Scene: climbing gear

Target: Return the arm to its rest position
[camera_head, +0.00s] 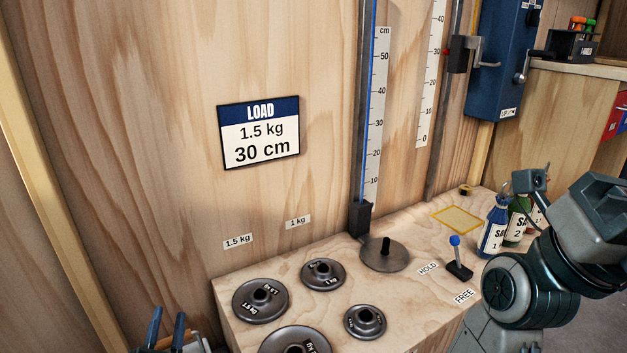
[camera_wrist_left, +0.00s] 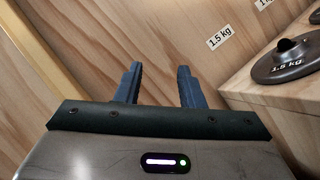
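My left gripper (camera_head: 168,328) shows at the bottom left of the head view, low in front of the wooden wall and left of the wooden bench. Its two blue fingers stand apart with nothing between them. In the left wrist view, the same gripper (camera_wrist_left: 160,85) points at the bare plywood wall, its fingers parallel and empty. My right arm (camera_head: 560,245) shows at the right edge of the head view, in front of the bench's right end. I cannot make out its fingers.
The bench (camera_head: 400,320) holds several dark weight discs (camera_head: 260,301), a round plate (camera_head: 385,254) below the scale, a blue-knobbed lever (camera_head: 457,258) and bottles (camera_head: 495,229). A load sign (camera_head: 260,133) reads 1.5 kg, 30 cm. In the left wrist view, a 1.5 kg disc (camera_wrist_left: 290,62) lies right of the fingers.

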